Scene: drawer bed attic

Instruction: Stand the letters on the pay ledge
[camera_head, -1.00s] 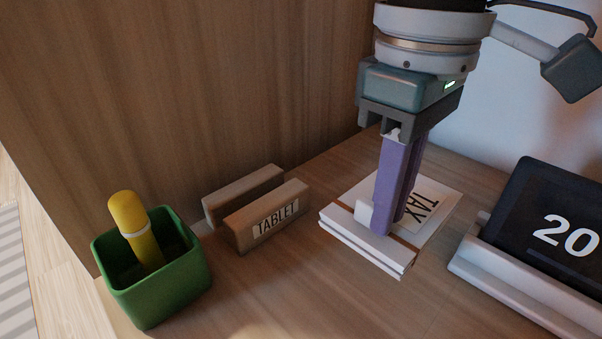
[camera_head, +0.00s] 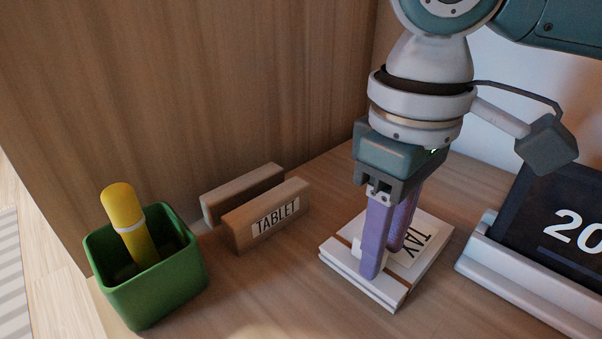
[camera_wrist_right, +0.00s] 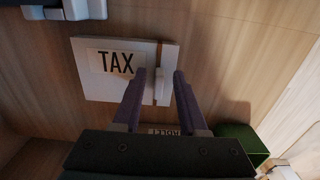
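A flat white bundle labelled TAX (camera_head: 352,278), with a brown strip across it, lies flat on the wooden desk. I take it to be the letters. It also shows in the right wrist view (camera_wrist_right: 100,88). A wooden holder labelled TABLET (camera_head: 265,215), with an open slot, stands to the left. No ledge is marked as the pay ledge. My left gripper is not in view.
A green cup (camera_head: 150,290) with a yellow marker (camera_head: 128,222) stands at the front left. A dark screen showing 20 (camera_head: 560,215) rests in a pale stand (camera_head: 520,285) at the right. A wooden wall (camera_head: 200,90) rises behind. Bare desk lies in front of the bundle.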

